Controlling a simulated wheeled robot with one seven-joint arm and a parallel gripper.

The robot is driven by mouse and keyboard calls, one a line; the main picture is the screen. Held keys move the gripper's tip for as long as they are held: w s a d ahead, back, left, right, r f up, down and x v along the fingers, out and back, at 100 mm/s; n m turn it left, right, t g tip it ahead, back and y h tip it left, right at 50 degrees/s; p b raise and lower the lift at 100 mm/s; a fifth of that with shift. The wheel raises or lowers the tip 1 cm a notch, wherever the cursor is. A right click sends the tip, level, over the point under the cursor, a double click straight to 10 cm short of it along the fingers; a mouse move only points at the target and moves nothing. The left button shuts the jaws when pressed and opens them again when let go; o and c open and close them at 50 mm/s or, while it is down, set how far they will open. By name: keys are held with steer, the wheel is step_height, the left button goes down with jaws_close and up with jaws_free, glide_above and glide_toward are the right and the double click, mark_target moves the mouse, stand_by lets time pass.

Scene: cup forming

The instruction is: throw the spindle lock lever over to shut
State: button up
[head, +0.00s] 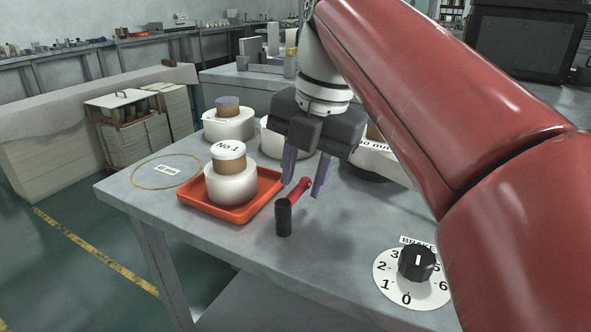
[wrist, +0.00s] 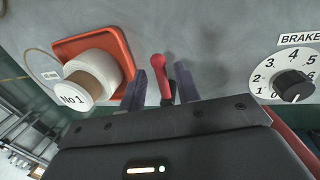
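The spindle lock lever shows in the head view as a short red handle (head: 299,190) slanting up and right from an upright black cylinder (head: 283,217) at the table's front. In the wrist view the red handle (wrist: 163,84) stands between my fingers, rounded at its far end. My gripper (head: 304,189) points down with its two purple-grey fingers apart, one on each side of the handle. The wrist view also shows my gripper (wrist: 160,68) open, with a gap on both sides of the handle.
An orange tray (head: 243,214) holding a white spool marked No 1 (head: 231,187) is close on the left. A brake dial (head: 416,265) is at the right front. More white spools (head: 229,124) stand behind. A thin ring (head: 137,180) lies at the table's left.

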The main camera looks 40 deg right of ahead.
step_height(320, 180, up, 8)
steer(key=s+p, duration=0.1)
steer(key=shift+s+d+f, duration=0.15)
steer(key=shift+s+d, duration=0.1)
stand_by(0.4)
stand_by(0.5)
